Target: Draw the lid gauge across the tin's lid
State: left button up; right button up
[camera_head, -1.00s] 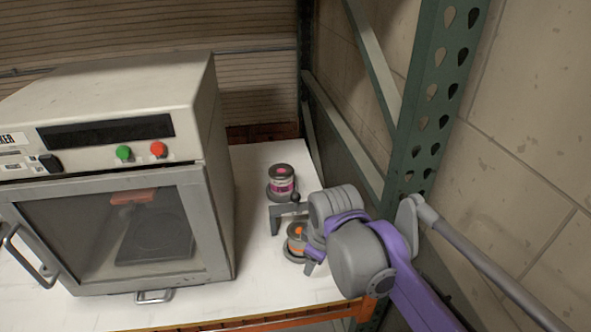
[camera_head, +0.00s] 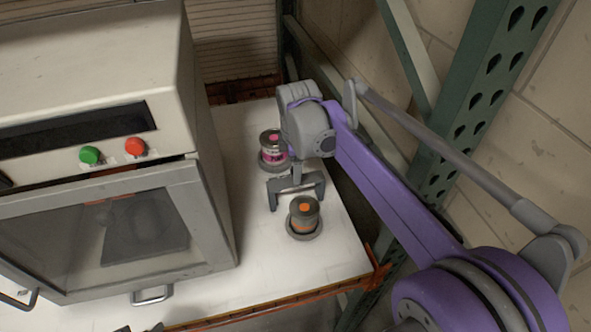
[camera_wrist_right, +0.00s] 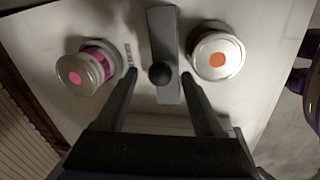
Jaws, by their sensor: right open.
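A large oven-like cabinet (camera_head: 90,70) with a glass door stands left of the tins. Green rack uprights (camera_head: 490,100) and a block wall are on the right. The white shelf (camera_head: 250,275) is clear in front, with an orange beam at its edge.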

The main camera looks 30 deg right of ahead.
jog(key=shift+w+f, duration=0.2)
jog(key=shift+f, duration=1.05)
grip_shut()
dwell(0.5)
